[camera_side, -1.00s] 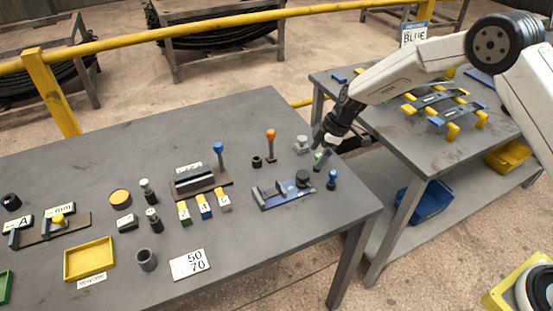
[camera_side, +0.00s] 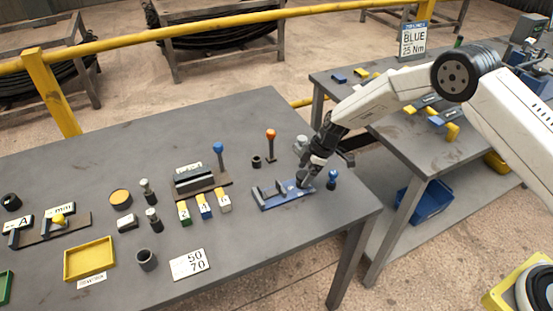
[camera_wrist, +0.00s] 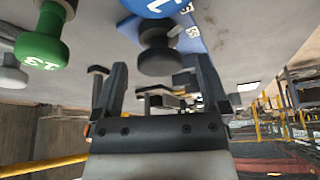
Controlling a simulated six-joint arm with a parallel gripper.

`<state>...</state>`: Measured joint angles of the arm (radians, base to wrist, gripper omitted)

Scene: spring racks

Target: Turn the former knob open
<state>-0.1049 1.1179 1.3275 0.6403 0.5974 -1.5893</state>
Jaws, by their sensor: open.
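The former (camera_side: 270,201) is a blue plate with grey upright blocks, near the right end of the grey table. Its dark round knob is hidden by my gripper (camera_side: 304,181) in the side view. My gripper points down over the former's right end. In the wrist view, a dark round knob (camera_wrist: 158,58) beside a blue plate (camera_wrist: 190,38) is just beyond and between the open fingers of my gripper (camera_wrist: 160,85). I see nothing held. I cannot tell whether the fingers touch the knob, nor how it is turned.
A blue-topped peg (camera_side: 332,177) stands close to the right of my gripper. An orange-topped peg (camera_side: 270,140) and a blue-topped peg (camera_side: 218,152) stand farther left. A green part (camera_wrist: 42,45) is near my gripper in the wrist view. The table's front right is clear.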

